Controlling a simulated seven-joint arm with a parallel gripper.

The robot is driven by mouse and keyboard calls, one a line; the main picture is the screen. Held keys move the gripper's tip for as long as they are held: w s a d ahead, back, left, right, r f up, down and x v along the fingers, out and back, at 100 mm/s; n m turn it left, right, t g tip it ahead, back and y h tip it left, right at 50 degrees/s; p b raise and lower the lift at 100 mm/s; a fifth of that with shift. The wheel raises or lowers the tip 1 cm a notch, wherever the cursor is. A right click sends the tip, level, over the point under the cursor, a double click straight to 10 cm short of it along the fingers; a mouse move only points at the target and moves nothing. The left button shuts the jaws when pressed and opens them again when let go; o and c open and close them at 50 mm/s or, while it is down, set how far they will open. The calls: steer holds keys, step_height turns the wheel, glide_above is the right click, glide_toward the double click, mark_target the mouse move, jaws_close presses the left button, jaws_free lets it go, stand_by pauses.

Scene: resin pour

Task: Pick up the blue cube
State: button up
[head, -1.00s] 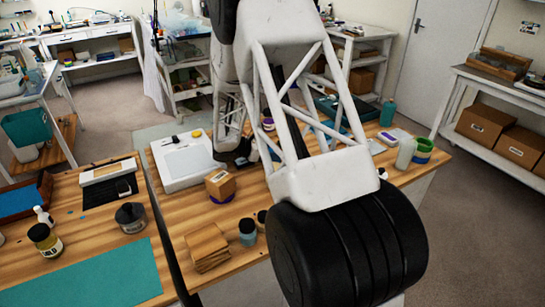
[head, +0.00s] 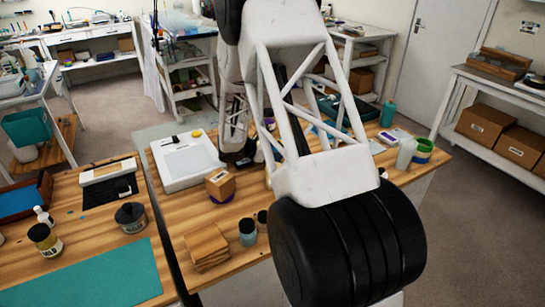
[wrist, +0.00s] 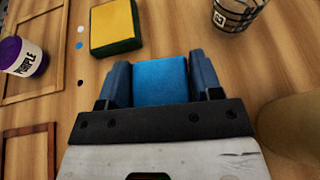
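The blue cube (wrist: 160,82) shows in the wrist view, directly between the two fingers of my gripper (wrist: 160,76). It fills the space from one finger to the other, with both fingers against its sides. Its top face is toward the camera. Whether its underside touches the table cannot be told. In the head view my arm hides the fingers, and I cannot make out the cube there.
In the wrist view a yellow-topped green block (wrist: 114,25) lies ahead left, a purple-labelled jar (wrist: 24,56) at left, and a black wire cup (wrist: 238,12) ahead right. The head view shows a wooden block (head: 220,184) and a white tray (head: 186,163) on the table.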

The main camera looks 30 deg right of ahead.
steer(key=c, duration=0.5)
steer(key=shift+r, duration=0.1)
steer(key=shift+c, duration=0.2)
steer(key=shift+r, duration=4.95)
